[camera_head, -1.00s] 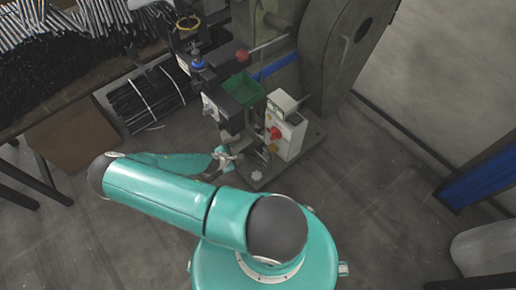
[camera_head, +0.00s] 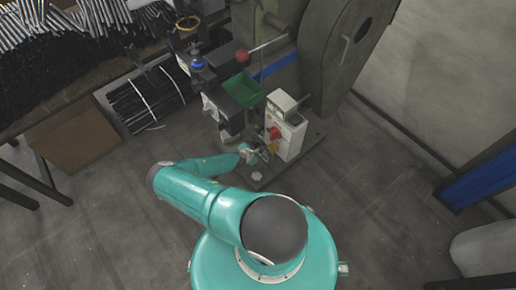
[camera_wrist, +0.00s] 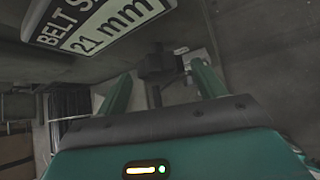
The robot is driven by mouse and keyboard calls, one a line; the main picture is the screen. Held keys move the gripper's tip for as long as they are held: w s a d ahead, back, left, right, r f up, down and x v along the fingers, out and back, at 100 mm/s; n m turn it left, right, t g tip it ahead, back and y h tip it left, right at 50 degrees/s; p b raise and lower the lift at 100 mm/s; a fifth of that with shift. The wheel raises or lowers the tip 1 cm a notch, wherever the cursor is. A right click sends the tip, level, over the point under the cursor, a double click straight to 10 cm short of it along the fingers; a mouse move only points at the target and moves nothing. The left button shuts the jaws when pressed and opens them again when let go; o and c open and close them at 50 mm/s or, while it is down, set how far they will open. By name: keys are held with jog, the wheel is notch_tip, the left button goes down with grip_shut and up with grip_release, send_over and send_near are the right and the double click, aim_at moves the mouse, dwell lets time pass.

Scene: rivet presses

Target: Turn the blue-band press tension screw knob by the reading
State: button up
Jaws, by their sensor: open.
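The press with the blue band (camera_head: 276,67) stands at the upper middle of the head view. My gripper (camera_head: 262,154) is low at its front, beside the white control box. In the wrist view my gripper (camera_wrist: 160,78) is open, with its two teal fingers apart. A dark block with a thin shaft (camera_wrist: 158,66) shows between and beyond the fingertips; I cannot tell whether it is the tension screw knob. A sign (camera_wrist: 100,22) above reads "BELT S…" and "21 mm", partly cut off. A pale lobed piece (camera_head: 257,176) lies low on the press base.
The white control box (camera_head: 289,135) with a red knob stands right of my gripper. A green bin (camera_head: 243,89) and a red-ball lever (camera_head: 243,56) are above. A rack of rods (camera_head: 145,100) is at the left. The floor in front is clear.

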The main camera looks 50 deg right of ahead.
jog(key=shift+x, duration=1.5)
jog(key=c, duration=1)
jog(key=shift+o, duration=0.2)
jog(key=shift+t, duration=0.3)
jog(key=m+t+h, duration=0.2)
jog(key=m+t, duration=0.1)
jog(key=t, duration=0.1)
jog(key=shift+s, duration=0.2)
jog(key=shift+f+m+t+h, duration=0.1)
jog(key=shift+m+t+h, duration=0.5)
jog(key=shift+m+t, duration=0.25)
jog(key=shift+w+a+m+t+h, duration=0.1)
jog(key=shift+m+t+h, duration=0.15)
jog(key=shift+t+h, duration=0.1)
